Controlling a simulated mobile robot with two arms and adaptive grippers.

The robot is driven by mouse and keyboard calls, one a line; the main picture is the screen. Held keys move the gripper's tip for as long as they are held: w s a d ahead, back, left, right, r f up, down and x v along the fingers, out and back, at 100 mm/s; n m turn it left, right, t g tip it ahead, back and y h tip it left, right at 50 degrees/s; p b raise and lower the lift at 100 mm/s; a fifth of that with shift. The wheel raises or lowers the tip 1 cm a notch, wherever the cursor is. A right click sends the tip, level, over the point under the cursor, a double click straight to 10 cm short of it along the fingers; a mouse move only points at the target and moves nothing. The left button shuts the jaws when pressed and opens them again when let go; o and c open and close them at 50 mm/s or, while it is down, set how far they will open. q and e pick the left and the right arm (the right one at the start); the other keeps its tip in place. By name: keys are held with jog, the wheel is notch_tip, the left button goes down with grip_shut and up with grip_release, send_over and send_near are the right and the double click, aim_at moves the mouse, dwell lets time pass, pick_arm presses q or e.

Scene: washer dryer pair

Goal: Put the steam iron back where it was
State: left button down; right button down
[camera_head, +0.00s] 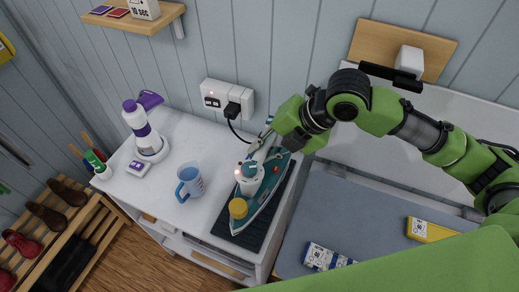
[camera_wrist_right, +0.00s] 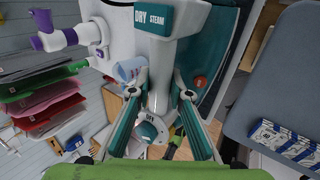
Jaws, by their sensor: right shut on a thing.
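The steam iron (camera_head: 262,197), teal and white with a yellow cap at its front, lies flat on or just above a dark ribbed mat (camera_head: 233,243) at the right end of the white counter. I cannot tell whether it touches the mat. My right gripper (camera_head: 263,150) comes in from the right and is shut on the iron's rear handle part. In the right wrist view, the iron's white and teal body (camera_wrist_right: 188,48) with a "DRY STEAM" label fills the upper middle, with the gripper's fingers (camera_wrist_right: 161,88) on both sides. My left gripper is not in view.
A blue measuring jug (camera_head: 190,182) stands left of the iron. A white and purple garment steamer (camera_head: 147,135) is farther left. A black plug with cord (camera_head: 235,110) sits in the wall socket. A grey ironing surface (camera_head: 345,215) lies to the right, with packets on it.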

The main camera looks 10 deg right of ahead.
jog(key=shift+w+d+f, duration=0.15)
jog(key=shift+w+f, duration=0.35)
jog(key=shift+w+d+f, duration=0.15)
jog(key=shift+w+f, duration=0.3)
jog(key=shift+f, duration=0.05)
notch_tip(320, 180, down, 3)
jog(key=shift+w+d+r+p, duration=0.1)
jog(key=shift+w+p, duration=0.05)
jog(key=shift+p, duration=0.85)
jog(key=shift+f, duration=0.3)
jog(key=c, duration=2.3)
grip_release()
jog(key=shift+f, duration=0.25)
jog(key=o, duration=0.4)
